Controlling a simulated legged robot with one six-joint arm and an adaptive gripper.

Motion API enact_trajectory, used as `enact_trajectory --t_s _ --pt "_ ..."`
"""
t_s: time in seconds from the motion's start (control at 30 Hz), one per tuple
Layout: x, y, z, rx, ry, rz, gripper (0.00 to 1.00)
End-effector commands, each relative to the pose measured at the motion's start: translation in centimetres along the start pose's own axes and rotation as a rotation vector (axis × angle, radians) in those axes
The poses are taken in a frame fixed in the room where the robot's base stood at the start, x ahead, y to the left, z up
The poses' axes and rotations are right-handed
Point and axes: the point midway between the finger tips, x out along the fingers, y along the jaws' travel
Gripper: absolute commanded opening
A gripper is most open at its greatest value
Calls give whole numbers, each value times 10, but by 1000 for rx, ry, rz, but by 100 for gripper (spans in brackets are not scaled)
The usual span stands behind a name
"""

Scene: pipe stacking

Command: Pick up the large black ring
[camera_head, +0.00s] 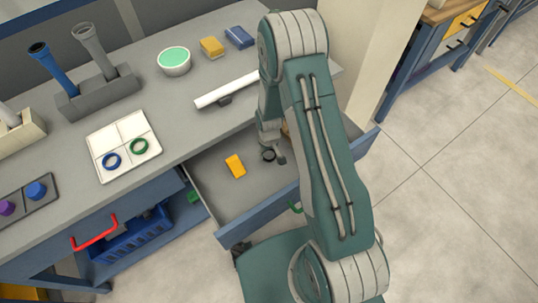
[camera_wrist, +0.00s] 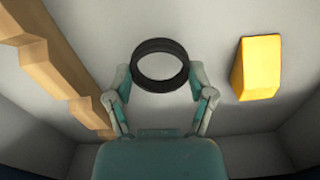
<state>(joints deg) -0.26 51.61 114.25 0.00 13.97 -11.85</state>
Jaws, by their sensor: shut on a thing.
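The large black ring (camera_wrist: 160,46) is between the two fingers of my gripper (camera_wrist: 160,85) in the wrist view, with a finger against each side of its outer wall. My gripper is shut on it. In the head view the ring (camera_head: 268,156) shows small and dark inside the open drawer, beside the end of my arm. My gripper (camera_head: 277,157) is mostly hidden by the arm there. Whether the ring touches the drawer floor I cannot tell.
The open drawer (camera_head: 210,190) also holds a yellow block (camera_head: 235,166), right of the ring in the wrist view, and a wooden notched piece (camera_wrist: 60,70) at left. The worktop above carries a white tray (camera_head: 108,122) with blue and green rings, and a long white bar (camera_head: 228,90).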

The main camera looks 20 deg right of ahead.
Motion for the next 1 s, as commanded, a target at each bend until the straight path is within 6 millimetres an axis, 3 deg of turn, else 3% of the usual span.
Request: enact_trajectory --t_s 0.27,0.4,0.6,0.77,1.0 --pt "-56 -31 38 -4 0 0 47" --pt "-70 -55 66 -7 -2 0 47" --pt "-84 -76 93 -5 -2 -1 47" --pt "-92 -83 102 -2 -1 -1 47" --pt "-117 -84 103 -1 1 -1 47"
